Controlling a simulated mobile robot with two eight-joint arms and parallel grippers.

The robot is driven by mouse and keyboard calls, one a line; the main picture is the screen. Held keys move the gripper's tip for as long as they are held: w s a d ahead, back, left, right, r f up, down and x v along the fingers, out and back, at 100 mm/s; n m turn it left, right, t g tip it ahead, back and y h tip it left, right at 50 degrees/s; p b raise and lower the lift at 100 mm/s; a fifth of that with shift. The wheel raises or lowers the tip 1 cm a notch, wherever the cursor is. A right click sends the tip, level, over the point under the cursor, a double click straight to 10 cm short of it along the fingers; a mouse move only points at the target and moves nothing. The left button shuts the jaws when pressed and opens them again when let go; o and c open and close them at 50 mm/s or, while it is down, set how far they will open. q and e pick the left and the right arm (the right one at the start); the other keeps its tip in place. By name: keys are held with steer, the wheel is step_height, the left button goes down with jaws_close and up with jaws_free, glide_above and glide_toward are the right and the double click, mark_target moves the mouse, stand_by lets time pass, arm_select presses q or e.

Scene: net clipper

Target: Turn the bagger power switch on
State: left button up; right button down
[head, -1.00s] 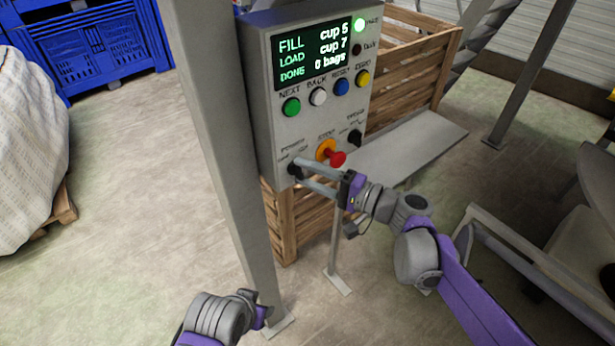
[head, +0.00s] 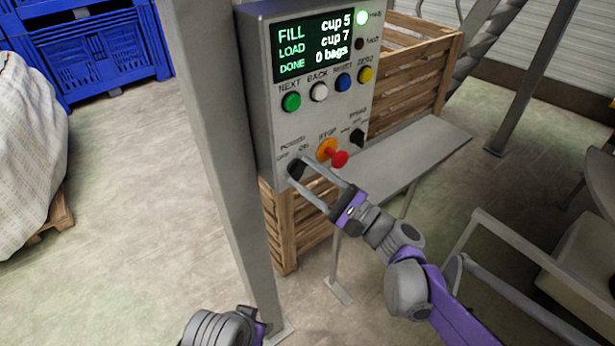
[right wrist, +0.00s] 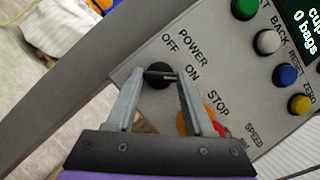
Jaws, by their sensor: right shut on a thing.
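The bagger's grey control box (head: 262,110) carries a black power switch knob (head: 294,169) at its lower left, under the POWER, OFF and ON labels. My right gripper (head: 298,173) is shut on this knob, with one finger on each side. The right wrist view shows the knob (right wrist: 155,82) between the fingertips (right wrist: 159,75). Its bar lies across the gap, with ON close to the right fingertip; I cannot tell its exact setting. My left gripper (head: 262,330) is partly in view at the bottom edge, its fingers not clear.
A red stop button (head: 339,159) sits close right of the right gripper, with a black speed knob (head: 357,138) beyond it. A grey post (head: 222,150) stands left of the box.

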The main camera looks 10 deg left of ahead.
steer(key=shift+m, duration=0.4)
steer(key=shift+c, duration=1.4)
jaws_free()
steer(key=v, duration=1.1)
steer(key=shift+b, duration=0.3)
steer(key=shift+a, duration=0.15)
